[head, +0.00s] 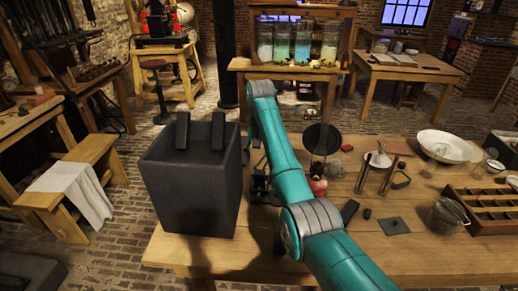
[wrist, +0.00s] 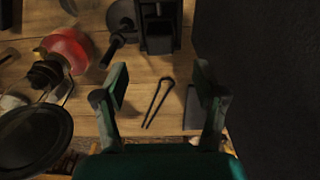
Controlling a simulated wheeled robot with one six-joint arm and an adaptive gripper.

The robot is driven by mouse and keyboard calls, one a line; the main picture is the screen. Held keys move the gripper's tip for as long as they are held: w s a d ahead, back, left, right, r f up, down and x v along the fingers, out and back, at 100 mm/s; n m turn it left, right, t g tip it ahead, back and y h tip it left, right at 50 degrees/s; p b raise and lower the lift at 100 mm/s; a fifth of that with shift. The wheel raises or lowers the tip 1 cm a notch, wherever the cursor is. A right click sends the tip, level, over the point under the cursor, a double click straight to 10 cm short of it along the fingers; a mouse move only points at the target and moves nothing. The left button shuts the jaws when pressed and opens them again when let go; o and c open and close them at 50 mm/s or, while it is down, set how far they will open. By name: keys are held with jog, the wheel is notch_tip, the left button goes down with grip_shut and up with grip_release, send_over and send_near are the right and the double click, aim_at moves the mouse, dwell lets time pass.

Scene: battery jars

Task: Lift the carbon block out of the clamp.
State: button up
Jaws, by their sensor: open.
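The dark metal clamp (wrist: 158,38) stands at the top of the wrist view, with a round knob and screw (wrist: 118,40) at its left. A dark block-like shape shows in its top part, but I cannot tell the carbon block from the clamp there. My gripper (wrist: 160,85) is open and empty; its two fingers are spread below the clamp in that picture, apart from it. In the head view my teal arm reaches over the table, and the dark clamp (head: 260,184) shows only partly beside it. My gripper cannot be made out there.
A large dark box (head: 190,190) stands left of the arm, two dark blocks at its rim; its wall (wrist: 255,80) fills the wrist view's right. Thin tongs (wrist: 157,102) lie between the fingers. A red object (wrist: 70,50) and black disc (wrist: 35,140) are left. A compartment tray (head: 488,210) sits right.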

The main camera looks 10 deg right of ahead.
aim_at(260, 173)
notch_tip(260, 173, down, 8)
jog(key=shift+f, duration=0.2)
dwell(0.3)
grip_shut()
jog(key=shift+s, duration=0.2)
dwell(0.6)
grip_release()
